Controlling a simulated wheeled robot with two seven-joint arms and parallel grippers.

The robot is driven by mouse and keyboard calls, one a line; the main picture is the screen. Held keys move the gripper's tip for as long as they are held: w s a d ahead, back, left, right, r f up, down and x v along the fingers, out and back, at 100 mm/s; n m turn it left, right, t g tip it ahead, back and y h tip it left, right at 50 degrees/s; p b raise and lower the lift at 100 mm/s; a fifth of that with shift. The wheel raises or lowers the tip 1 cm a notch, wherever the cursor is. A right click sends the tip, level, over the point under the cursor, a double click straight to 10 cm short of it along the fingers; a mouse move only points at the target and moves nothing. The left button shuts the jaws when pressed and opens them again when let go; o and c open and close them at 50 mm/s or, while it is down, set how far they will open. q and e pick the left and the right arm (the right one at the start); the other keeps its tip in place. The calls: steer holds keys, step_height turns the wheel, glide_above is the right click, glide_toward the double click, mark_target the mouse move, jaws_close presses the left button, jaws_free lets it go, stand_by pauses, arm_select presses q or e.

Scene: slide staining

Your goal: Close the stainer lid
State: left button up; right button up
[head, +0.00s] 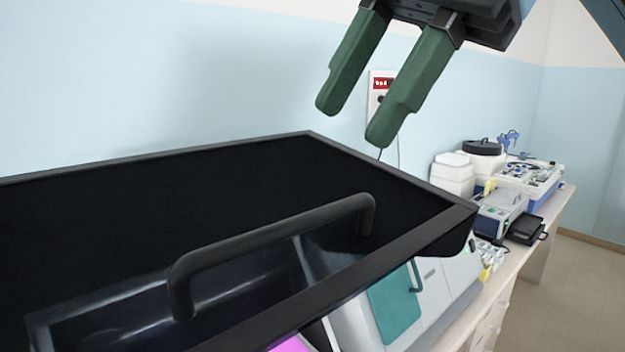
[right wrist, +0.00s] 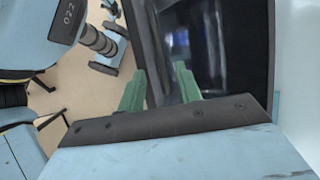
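The stainer lid (head: 390,190) is a large dark panel with a black frame, filling the lower left of the head view. A black bar handle (head: 270,237) stands along its near side. The grey stainer body (head: 450,285) with a teal panel shows below its right edge; how far the lid is raised is hard to tell. My right gripper (head: 354,125) hangs above the far right part of the lid, its green fingers apart and empty, not touching the handle. In the right wrist view, the fingers (right wrist: 158,72) point towards the dark lid (right wrist: 225,50). My left gripper is not in view.
A counter (head: 485,305) runs along the wall to the right. It holds white containers (head: 453,175), a grey device (head: 498,215) and a black tray (head: 525,230). A small wall box (head: 380,85) is behind my right gripper. The floor at the right is clear.

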mark_target(313, 220)
steer(key=x, duration=0.7)
steer(key=shift+a+f+p, duration=0.2)
steer(key=shift+f+p, duration=0.1)
steer(key=shift+p, duration=0.05)
steer(key=shift+c, duration=0.4)
jaws_close()
